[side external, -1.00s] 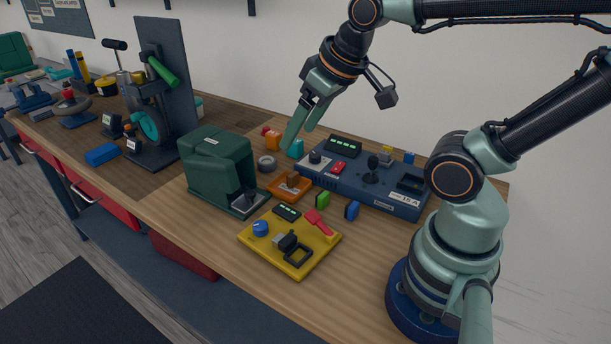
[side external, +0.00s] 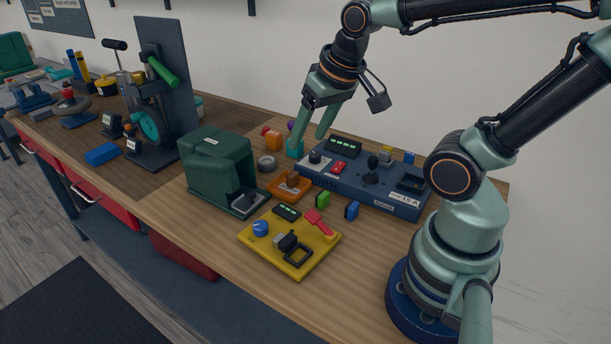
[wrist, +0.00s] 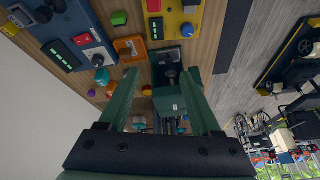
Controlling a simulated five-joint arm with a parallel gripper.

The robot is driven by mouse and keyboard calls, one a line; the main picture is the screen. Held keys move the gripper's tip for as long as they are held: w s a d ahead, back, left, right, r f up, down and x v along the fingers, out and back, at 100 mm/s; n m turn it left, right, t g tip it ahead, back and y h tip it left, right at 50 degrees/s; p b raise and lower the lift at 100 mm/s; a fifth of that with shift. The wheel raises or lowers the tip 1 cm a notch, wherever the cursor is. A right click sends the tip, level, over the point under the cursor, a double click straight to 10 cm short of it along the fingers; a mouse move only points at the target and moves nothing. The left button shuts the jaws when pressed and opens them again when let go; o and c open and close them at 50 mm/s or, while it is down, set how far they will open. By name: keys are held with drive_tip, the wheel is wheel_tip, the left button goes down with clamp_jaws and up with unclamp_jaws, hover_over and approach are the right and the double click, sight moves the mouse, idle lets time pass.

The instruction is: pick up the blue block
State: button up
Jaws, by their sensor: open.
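A small blue block (side external: 352,210) stands on the wooden bench in front of the blue console, in the side external view. A small green block (side external: 322,199) stands to its left; the green block also shows at the top of the wrist view (wrist: 119,18). I cannot make out the small blue block in the wrist view. A larger blue block (side external: 103,154) lies at the far left of the bench. My gripper (side external: 310,141) is open and empty, above the bench behind the console's left end, away from both blue blocks. Its two fingers (wrist: 161,72) stand apart in the wrist view.
The blue console (side external: 360,183) has knobs and a joystick. A yellow panel (side external: 295,262), a dark green housing (side external: 216,160) and an orange tray (side external: 290,192) stand nearby. A grey ring, an orange block and a teal piece lie behind the tray. Bare wood shows right of the yellow panel.

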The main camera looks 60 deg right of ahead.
drive_tip(key=s+d+f+m+g, duration=0.1)
drive_tip(key=d+f+m+g, duration=0.1)
drive_tip(key=d+f+m, duration=0.35)
drive_tip(key=m+g, duration=0.3)
drive_tip(key=m, duration=0.6)
approach(355, 201)
drive_tip(key=shift+m, duration=0.25)
wheel_tip(355, 201, down, 5)
drive_tip(key=shift+s+a+r, duration=0.15)
drive_tip(key=shift+a+r, duration=0.05)
drive_tip(key=shift+d+f, duration=0.15)
drive_tip(key=shift+f, duration=0.8)
drive_tip(key=shift+d+f, duration=0.15)
drive_tip(key=shift+f, duration=1.75)
clamp_jaws()
